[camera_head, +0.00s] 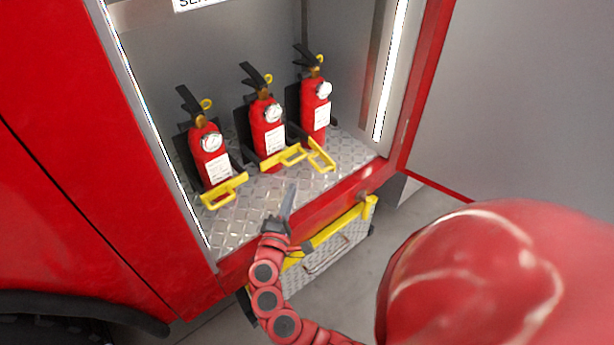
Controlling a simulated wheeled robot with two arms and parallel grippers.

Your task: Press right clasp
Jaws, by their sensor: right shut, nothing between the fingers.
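Three red fire extinguishers stand in black brackets in the open truck compartment: left (209,155), middle (267,127) and right (315,103). The right yellow clasp (322,156) lies low in front of the right extinguisher, angled toward the middle one. The middle yellow clasp (283,159) and left yellow clasp (224,191) lie in front of their own extinguishers.
The diamond-plate floor (237,229) is bare at the front left. Below its red sill (340,199) is a metal step or drawer with a yellow edge (341,226). A bright-edged post (391,70) bounds the compartment on the right.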

